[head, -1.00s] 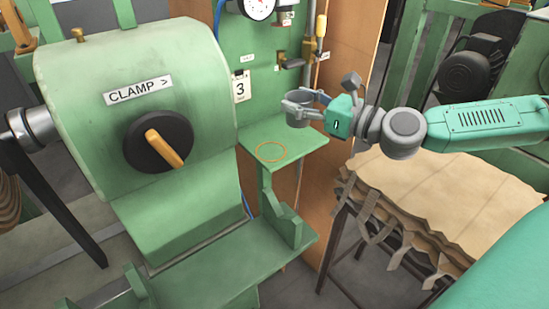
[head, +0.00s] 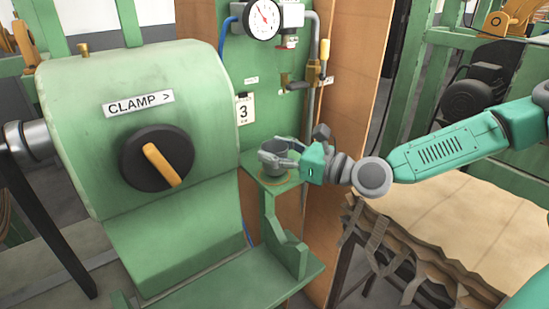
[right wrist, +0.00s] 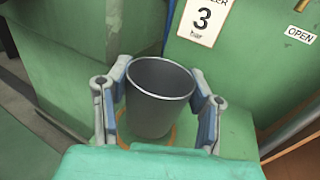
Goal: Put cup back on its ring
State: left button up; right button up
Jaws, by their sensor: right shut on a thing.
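The grey metal cup (head: 274,160) is upright and empty between the fingers of my right gripper (head: 282,154), which is shut on its sides. In the right wrist view the cup (right wrist: 152,112) sits between the two fingers, its open top facing up. The orange ring (right wrist: 173,134) on the small green shelf (right wrist: 236,140) shows partly around the cup's base; the cup and gripper hide the rest. The cup is over the ring, but I cannot tell whether its base touches the shelf. My left gripper is not in view.
A green machine housing with a CLAMP knob (head: 157,158) stands left of the shelf. Behind are a green panel with a gauge (head: 262,19), a "3 bar" sign (head: 244,109) and a valve (head: 291,84). A brown board (head: 350,90) stands right of the panel.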

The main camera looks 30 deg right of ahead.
jog(key=shift+f, duration=0.7)
jog(key=o, duration=1.3)
